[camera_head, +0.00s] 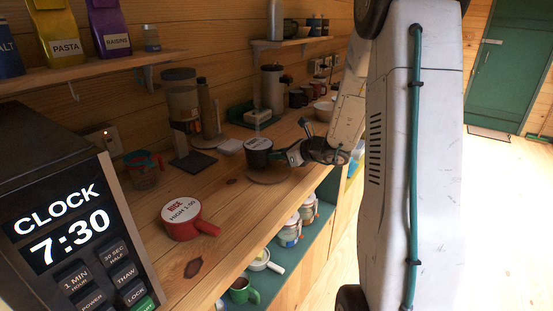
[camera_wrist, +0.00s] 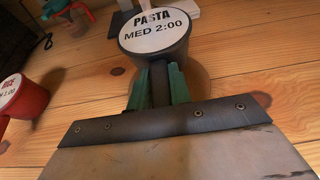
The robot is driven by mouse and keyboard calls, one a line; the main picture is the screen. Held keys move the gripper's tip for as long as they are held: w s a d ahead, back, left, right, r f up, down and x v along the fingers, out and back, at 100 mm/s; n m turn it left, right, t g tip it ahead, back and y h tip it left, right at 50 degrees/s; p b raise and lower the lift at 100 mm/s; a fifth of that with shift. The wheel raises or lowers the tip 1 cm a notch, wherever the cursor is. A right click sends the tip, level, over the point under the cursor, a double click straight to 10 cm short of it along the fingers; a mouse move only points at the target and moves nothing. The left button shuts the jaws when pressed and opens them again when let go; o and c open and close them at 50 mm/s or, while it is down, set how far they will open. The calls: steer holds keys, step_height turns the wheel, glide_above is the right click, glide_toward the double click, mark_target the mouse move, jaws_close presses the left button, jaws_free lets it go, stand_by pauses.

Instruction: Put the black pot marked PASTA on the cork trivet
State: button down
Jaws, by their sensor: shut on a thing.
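The black pot with a white lid label reading PASTA, MED 2:00 (camera_wrist: 155,32) is upright at the top of the wrist view. It also shows in the head view (camera_head: 258,154). My gripper (camera_wrist: 158,82) is shut on its handle, with one green finger on each side. In the head view my gripper (camera_head: 284,155) reaches in from the right. The round cork trivet (camera_head: 268,176) lies on the wooden counter under the pot, its near part showing. In the wrist view its edge (camera_wrist: 201,84) shows right of the handle. I cannot tell whether the pot's base touches it.
A red pot marked RICE (camera_head: 186,221) stands on the counter nearer the front. A clock box (camera_head: 78,215) fills the lower left. A dark stand (camera_head: 193,161), a glass jug (camera_head: 145,171) and a green tray (camera_head: 241,116) are farther back. Bare counter lies between the red pot and trivet.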

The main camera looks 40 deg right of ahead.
steer(key=shift+d+f, duration=0.1)
steer(key=shift+f, duration=0.75)
steer(key=c, duration=1.3)
jaws_free()
steer(key=shift+f, duration=0.15)
